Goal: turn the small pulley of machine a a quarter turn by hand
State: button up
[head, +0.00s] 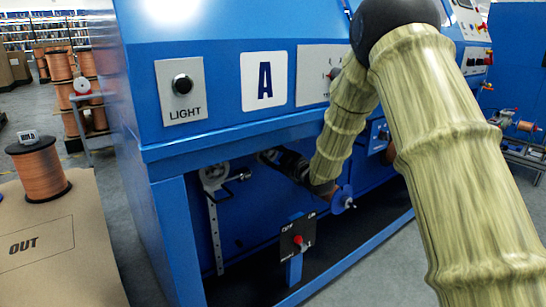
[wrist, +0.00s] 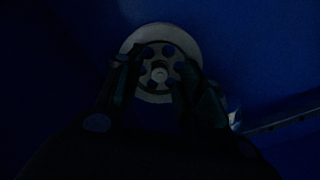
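Machine A (head: 225,145) is a blue cabinet with a white "A" plate. A pale pulley (head: 213,174) is mounted inside its open lower bay, at the left. My gripper (head: 267,157) reaches into the bay from the right, to the right of the pale pulley. In the wrist view my gripper (wrist: 157,72) is open, its two dark fingers apart and overlapping the pulley's face. I cannot tell whether they touch it.
A slotted upright bar (head: 215,238) hangs below the pulley. A blue spool-like wheel (head: 343,199) and a small black panel with a red knob (head: 298,240) stand to the right. A LIGHT button (head: 182,84) is above. A copper spool (head: 40,170) stands on the OUT table (head: 85,270).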

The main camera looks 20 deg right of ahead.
grip_shut()
jog(key=shift+r+p, duration=0.1)
jog(key=shift+p, duration=0.2)
jog(key=shift+r+m+p, duration=0.1)
jog(key=shift+m+p, duration=0.2)
jog(key=shift+p, duration=0.1)
jog(key=shift+m+p, duration=0.5)
jog(key=shift+p, duration=0.4)
jog(key=shift+m+p, duration=0.6)
jog(key=shift+p, duration=0.15)
